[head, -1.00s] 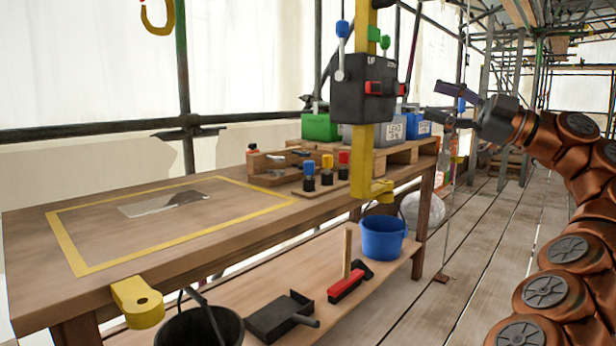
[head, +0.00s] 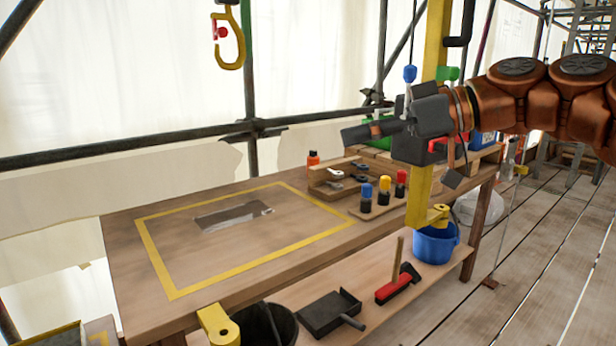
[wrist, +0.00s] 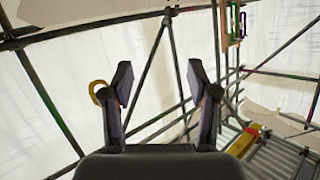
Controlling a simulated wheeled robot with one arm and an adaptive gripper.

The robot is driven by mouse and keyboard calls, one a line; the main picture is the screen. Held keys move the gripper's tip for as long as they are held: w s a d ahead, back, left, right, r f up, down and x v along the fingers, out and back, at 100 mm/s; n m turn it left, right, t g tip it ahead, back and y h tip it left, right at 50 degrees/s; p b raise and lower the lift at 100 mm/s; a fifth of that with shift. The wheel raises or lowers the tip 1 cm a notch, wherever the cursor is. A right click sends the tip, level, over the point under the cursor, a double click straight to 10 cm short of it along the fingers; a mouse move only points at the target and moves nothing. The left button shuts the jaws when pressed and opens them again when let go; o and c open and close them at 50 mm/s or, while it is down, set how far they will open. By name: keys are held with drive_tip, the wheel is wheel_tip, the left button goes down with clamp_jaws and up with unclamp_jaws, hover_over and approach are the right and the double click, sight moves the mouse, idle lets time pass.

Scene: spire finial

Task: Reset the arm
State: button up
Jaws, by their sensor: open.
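My gripper (head: 362,132) is in the head view at the end of my copper-coloured arm, which reaches in from the right. It points left, in front of the yellow post (head: 421,190) and above the back of the workbench. In the wrist view my gripper (wrist: 160,85) shows two fingers spread apart with nothing between them. Beyond the fingers are pale sheeting and dark scaffold poles.
The wooden workbench (head: 130,235) has a yellow taped rectangle with a grey plate (head: 225,216) inside. Colour-capped bottles (head: 384,190) stand at its right. A blue bucket (head: 436,246) and a red brush (head: 395,290) are on the lower shelf. A yellow hook (head: 230,50) hangs at upper left.

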drive_tip(key=s+a+f+m+g+h+p, duration=0.3)
drive_tip(key=s+f+m+h+p, duration=0.4)
drive_tip(key=s+p, duration=0.55)
drive_tip(key=s+d+f+m+g+h+p, duration=0.1)
drive_tip(key=s+d+f+m+h+p, duration=0.2)
drive_tip(key=s, duration=0.5)
drive_tip(key=s+d+f+m+g+h+p, duration=0.1)
drive_tip(key=s+d+f+m+h+p, duration=0.2)
drive_tip(key=s+d+p, duration=0.4)
drive_tip(key=s+d+f+h, duration=0.1)
drive_tip(key=d+f, duration=0.1)
drive_tip(key=d, duration=0.1)
drive_tip(key=shift+s+d+p, duration=0.2)
drive_tip(key=shift+s+p, duration=0.05)
drive_tip(key=shift+p, duration=0.15)
